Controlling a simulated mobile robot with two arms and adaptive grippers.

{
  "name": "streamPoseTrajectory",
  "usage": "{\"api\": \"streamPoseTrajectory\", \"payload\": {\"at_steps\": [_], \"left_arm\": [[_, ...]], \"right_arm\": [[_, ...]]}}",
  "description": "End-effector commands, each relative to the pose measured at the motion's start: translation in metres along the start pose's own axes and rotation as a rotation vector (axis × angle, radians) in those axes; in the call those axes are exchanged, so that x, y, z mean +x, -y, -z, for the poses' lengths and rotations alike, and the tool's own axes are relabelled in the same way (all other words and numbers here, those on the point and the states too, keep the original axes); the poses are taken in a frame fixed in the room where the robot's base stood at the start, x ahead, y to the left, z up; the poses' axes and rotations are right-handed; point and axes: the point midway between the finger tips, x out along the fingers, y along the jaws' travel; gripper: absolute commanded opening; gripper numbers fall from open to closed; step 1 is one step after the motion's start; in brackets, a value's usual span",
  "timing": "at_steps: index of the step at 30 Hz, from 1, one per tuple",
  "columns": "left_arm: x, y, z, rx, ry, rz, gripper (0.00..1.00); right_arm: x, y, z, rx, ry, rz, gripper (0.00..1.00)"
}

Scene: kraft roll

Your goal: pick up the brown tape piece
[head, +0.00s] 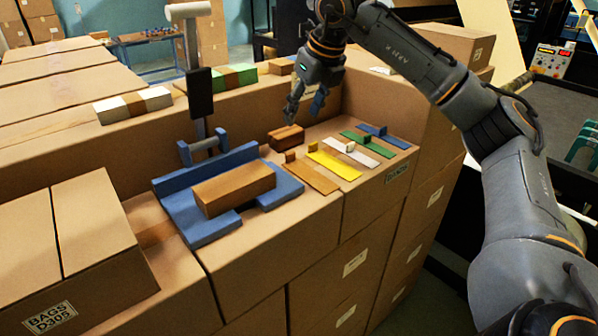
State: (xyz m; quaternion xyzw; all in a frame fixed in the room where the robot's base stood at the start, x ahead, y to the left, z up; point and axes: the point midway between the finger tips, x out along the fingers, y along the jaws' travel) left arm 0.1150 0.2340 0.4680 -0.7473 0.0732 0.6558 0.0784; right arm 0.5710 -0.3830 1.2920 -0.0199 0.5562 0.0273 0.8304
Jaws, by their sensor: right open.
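The brown tape piece (314,179) lies flat on top of the cardboard boxes, the nearest of a row of coloured strips, with a small brown block (290,156) at its far end. My right gripper (304,107) is open and empty. It hangs above and behind the strips, near a brown block (286,138), and appears apart from the tape piece. My left gripper is out of view.
Yellow (335,166), white (361,157), green and blue (385,137) strips lie beside the brown one. A blue fixture (185,212) holding a brown box (235,188) stands to the left, with a dark upright post (200,95) behind. Box edges drop off in front.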

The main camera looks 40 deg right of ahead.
Motion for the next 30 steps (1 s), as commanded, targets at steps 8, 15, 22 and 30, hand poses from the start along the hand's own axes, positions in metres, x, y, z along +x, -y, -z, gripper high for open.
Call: {"api": "streamPoseTrajectory", "payload": {"at_steps": [8, 15, 22, 30], "left_arm": [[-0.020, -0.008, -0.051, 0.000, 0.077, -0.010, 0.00], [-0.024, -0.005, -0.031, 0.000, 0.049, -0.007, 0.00], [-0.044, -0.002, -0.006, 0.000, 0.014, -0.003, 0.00], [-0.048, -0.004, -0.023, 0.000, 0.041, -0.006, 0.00]], "right_arm": [[0.051, -0.001, 0.000, -0.002, -0.004, -0.002, 0.53], [0.069, -0.002, 0.001, -0.003, -0.003, -0.002, 0.53], [0.101, -0.005, 0.006, -0.002, -0.003, -0.002, 0.53], [0.119, -0.005, 0.006, -0.002, 0.001, -0.004, 0.53]]}}
